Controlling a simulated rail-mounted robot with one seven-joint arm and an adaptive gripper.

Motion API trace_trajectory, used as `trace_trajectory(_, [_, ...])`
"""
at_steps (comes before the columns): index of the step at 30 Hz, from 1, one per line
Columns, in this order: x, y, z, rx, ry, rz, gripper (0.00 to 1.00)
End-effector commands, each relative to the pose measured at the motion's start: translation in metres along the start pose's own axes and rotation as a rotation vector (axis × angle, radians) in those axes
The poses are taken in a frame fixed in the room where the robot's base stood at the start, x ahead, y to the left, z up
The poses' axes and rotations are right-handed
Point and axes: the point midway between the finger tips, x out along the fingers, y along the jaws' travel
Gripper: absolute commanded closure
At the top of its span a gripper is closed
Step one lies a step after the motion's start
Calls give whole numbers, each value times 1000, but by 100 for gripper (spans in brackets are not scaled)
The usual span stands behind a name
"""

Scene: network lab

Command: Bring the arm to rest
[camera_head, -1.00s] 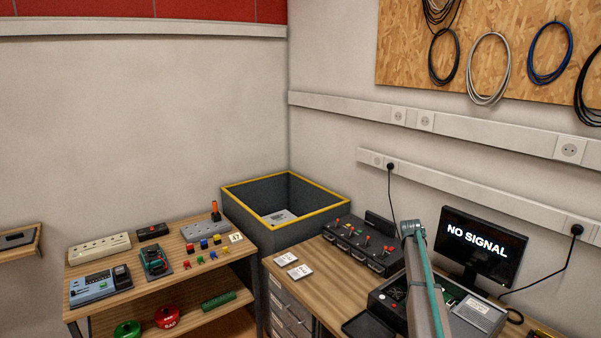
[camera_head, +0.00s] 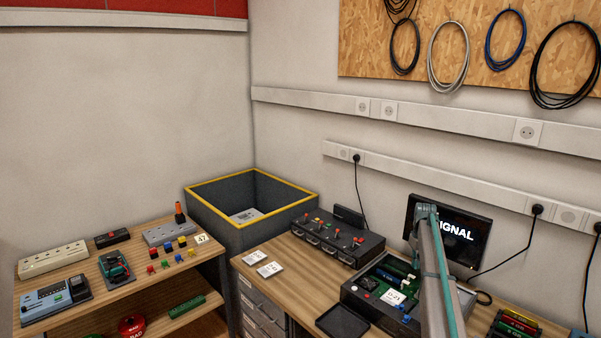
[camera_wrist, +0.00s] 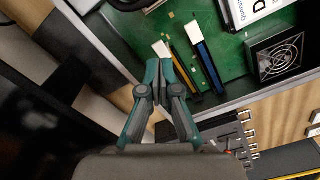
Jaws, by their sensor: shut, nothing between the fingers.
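My gripper (camera_wrist: 157,95) shows in the wrist view with its two fingers together and nothing between them. It is above the edge of an open device case (camera_wrist: 215,105) with a green circuit board (camera_wrist: 185,18) inside. In the head view my arm rises in front of the monitor (camera_head: 452,232), and the gripper itself cannot be made out there. The open device (camera_head: 385,285) stands on the right-hand desk beside my arm.
A control box with levers (camera_head: 335,240) stands behind the open device. A black tray (camera_head: 342,321) lies at the desk's front. A yellow-rimmed grey bin (camera_head: 215,222) stands in the corner. A wooden bench (camera_head: 95,265) at left bears several small items. Bare desk (camera_head: 290,290) shows near the labels.

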Motion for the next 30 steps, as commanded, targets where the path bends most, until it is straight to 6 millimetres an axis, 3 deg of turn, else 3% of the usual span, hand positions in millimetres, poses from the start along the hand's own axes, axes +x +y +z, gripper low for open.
trace_trajectory(3, [15,0,0,0,0,1,100])
trace_trajectory(9, [26,0,0,0,0,1,100])
trace_trajectory(30, [26,0,0,0,1,1,100])
